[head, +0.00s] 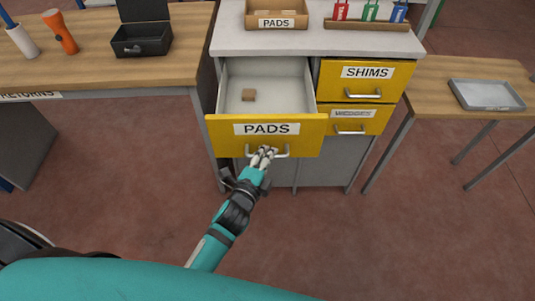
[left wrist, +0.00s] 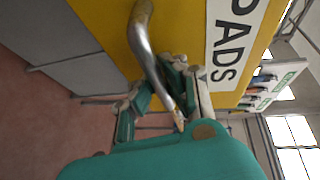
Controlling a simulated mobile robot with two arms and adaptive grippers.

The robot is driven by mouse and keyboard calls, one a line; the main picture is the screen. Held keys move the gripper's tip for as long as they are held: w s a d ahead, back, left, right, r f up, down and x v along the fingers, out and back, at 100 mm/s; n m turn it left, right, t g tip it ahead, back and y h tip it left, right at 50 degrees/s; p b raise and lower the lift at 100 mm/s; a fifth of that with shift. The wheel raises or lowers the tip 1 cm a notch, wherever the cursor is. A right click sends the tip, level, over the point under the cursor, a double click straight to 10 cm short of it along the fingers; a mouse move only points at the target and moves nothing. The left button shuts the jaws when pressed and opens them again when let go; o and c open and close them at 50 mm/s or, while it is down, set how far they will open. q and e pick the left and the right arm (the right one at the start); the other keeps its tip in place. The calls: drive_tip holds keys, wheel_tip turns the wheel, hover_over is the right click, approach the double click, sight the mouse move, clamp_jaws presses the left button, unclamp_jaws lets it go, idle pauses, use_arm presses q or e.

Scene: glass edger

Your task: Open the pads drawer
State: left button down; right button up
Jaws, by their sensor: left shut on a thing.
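The yellow pads drawer (head: 222,132) stands pulled out of the cabinet in the head view, with its grey inside showing. My left gripper (head: 263,155) is shut on the drawer's metal handle (head: 282,154), near the handle's middle. In the left wrist view the fingers (left wrist: 182,90) close around the curved handle (left wrist: 146,45), beside the PADS label (left wrist: 228,45). My right gripper is in neither view.
The yellow shims drawer (head: 335,83) and the drawer below it (head: 375,119) are shut, to the right. A wooden bench (head: 180,67) with an open black box (head: 142,43) stands left. A side table (head: 435,75) with a grey tray (head: 487,105) stands right. Floor in front is clear.

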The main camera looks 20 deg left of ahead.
use_arm(q)
drive_tip(key=c, duration=1.6)
unclamp_jaws()
drive_tip(key=v, duration=1.2)
drive_tip(key=shift+f, duration=0.2)
drive_tip(key=s+f+n+g, duration=0.3)
drive_tip(key=s+f, duration=0.1)
drive_tip(key=f, duration=1)
drive_tip(key=s+f+n+g, duration=0.4)
drive_tip(key=f, duration=1)
drive_tip(key=s+a+f+n+g+y, duration=0.1)
drive_tip(key=s+a+f+n+g, duration=0.3)
drive_tip(key=s+f, duration=0.5)
drive_tip(key=s+a+f+n+g+y, duration=0.1)
drive_tip(key=s+a+f+n+g, duration=0.2)
drive_tip(key=s+f, duration=0.6)
drive_tip(key=s+a+n, duration=0.2)
drive_tip(key=s, duration=0.3)
drive_tip(key=shift+a+g, duration=0.15)
drive_tip(key=shift+g, duration=0.25)
